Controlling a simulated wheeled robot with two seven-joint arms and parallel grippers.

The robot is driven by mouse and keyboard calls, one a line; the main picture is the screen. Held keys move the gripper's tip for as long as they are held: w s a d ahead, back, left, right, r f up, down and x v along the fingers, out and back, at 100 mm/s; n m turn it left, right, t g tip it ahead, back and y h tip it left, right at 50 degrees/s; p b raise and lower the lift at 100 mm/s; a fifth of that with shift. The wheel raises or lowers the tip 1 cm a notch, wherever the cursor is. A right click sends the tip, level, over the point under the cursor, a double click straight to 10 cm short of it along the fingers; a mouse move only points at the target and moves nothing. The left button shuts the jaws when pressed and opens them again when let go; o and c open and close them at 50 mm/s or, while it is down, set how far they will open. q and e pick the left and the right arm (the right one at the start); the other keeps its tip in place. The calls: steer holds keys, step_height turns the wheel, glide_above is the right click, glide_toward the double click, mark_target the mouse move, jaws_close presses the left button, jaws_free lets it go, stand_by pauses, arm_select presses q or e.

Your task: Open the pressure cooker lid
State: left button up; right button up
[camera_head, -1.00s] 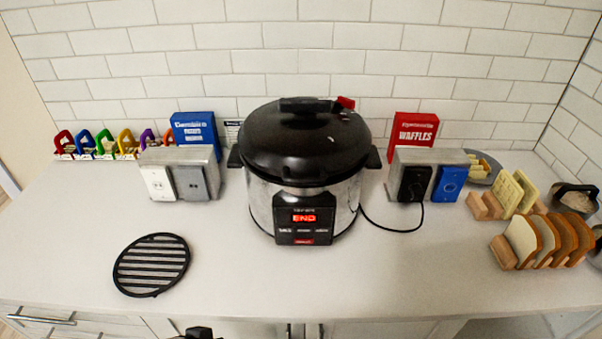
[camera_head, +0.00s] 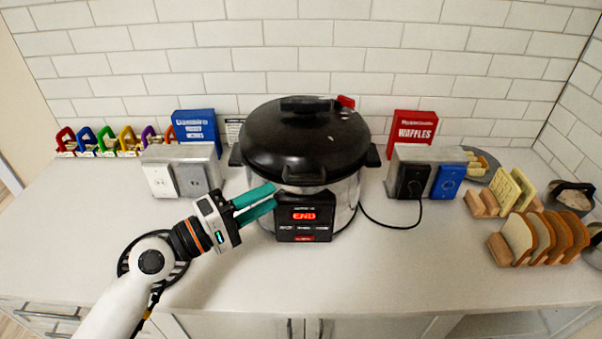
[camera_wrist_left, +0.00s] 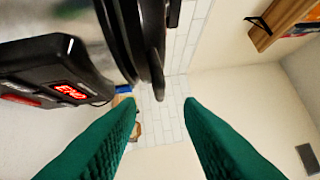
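The pressure cooker (camera_head: 347,200) stands at the back middle of the counter, with its black domed lid (camera_head: 305,145) on. The lid has a black top handle (camera_head: 306,104) and a red piece (camera_head: 346,101) beside it. The display reads END. My left gripper (camera_head: 272,196), with green fingers, is at the cooker's front left, below the lid rim. Its fingers are apart and empty. In the left wrist view the cooker's front panel (camera_wrist_left: 60,85) and the dark lid edge (camera_wrist_left: 135,40) show left of the fingers. My right gripper is not in view.
A black round trivet (camera_head: 128,262) lies partly behind my left arm. Metal outlet boxes (camera_head: 180,153) (camera_head: 428,154) stand on both sides of the cooker. A bread rack (camera_head: 505,248) is at the right. The front right middle of the counter is clear.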

mark_target(301, 177)
arm_select(q)
steer(key=p+x, duration=0.2)
steer(key=x, duration=0.5)
steer(key=shift+w+d+r, duration=0.1)
steer(key=shift+w+d, duration=0.1)
steer(key=shift+d, duration=0.1)
steer(key=shift+w+d+p, duration=0.3)
steer(key=shift+d, duration=0.15)
jaws_close()
